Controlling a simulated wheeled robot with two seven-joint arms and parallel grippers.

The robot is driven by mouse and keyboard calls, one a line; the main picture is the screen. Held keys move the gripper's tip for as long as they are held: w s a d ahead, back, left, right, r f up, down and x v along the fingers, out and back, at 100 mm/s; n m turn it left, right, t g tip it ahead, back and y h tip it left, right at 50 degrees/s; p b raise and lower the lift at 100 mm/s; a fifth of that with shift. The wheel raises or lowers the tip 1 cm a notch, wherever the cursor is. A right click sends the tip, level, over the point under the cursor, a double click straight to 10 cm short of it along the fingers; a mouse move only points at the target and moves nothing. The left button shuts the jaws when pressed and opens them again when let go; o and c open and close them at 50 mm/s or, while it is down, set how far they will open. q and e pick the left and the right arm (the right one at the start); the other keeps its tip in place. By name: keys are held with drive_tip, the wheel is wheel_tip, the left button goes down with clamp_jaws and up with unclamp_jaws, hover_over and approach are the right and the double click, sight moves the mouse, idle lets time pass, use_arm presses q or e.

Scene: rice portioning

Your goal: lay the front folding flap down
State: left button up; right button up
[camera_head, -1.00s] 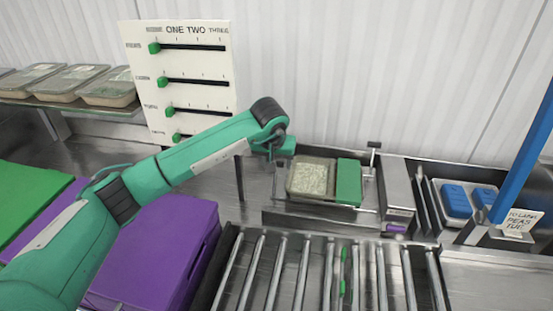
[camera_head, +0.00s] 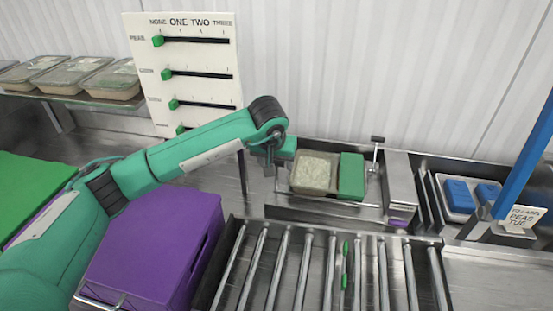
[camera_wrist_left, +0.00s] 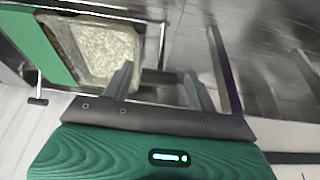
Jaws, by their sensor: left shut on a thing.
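A tub of pale rice (camera_head: 314,173) sits in a metal holder beside a green block (camera_head: 351,178). The tub also shows in the left wrist view (camera_wrist_left: 103,50). My left gripper (camera_head: 271,168) is at the holder's left end, pointing down. In the left wrist view its fingers (camera_wrist_left: 160,88) are around a small dark part at the holder's edge, shut on it. I cannot clearly tell the front folding flap from the holder's metal edges; the held part may belong to it. A T-shaped handle (camera_head: 376,142) stands upright at the holder's back right. My right gripper is not in view.
A roller conveyor (camera_head: 330,262) lies in front of the holder. A slider board (camera_head: 190,70) stands behind my left arm. A purple box (camera_head: 160,245) is at left. A blue post (camera_head: 530,160) and a tray with blue blocks (camera_head: 458,197) are at right.

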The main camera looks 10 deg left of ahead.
use_arm(q)
drive_tip(key=shift+s+f, duration=0.1)
drive_tip(key=shift+s, duration=0.8)
drive_tip(key=shift+s+f+b, duration=0.3)
drive_tip(key=shift+s+b, duration=0.1)
drive_tip(key=shift+s, duration=0.2)
drive_tip(key=shift+c, duration=0.3)
drive_tip(key=shift+s, duration=0.3)
drive_tip(key=shift+c, duration=1.2)
drive_tip(key=shift+s+f, duration=0.1)
drive_tip(key=shift+s, duration=0.2)
drive_tip(key=c, duration=0.6)
drive_tip(key=shift+s+f+b, duration=0.3)
drive_tip(key=shift+s+b, duration=0.15)
drive_tip(key=shift+s, duration=0.1)
drive_tip(key=shift+s+f+b, duration=0.3)
drive_tip(key=shift+s+b, duration=0.1)
drive_tip(key=shift+s, duration=0.1)
drive_tip(key=shift+c, duration=0.2)
drive_tip(key=s+f+b, duration=0.2)
drive_tip(key=s+b, duration=0.2)
drive_tip(key=s, duration=0.2)
drive_tip(key=shift+f, duration=0.35)
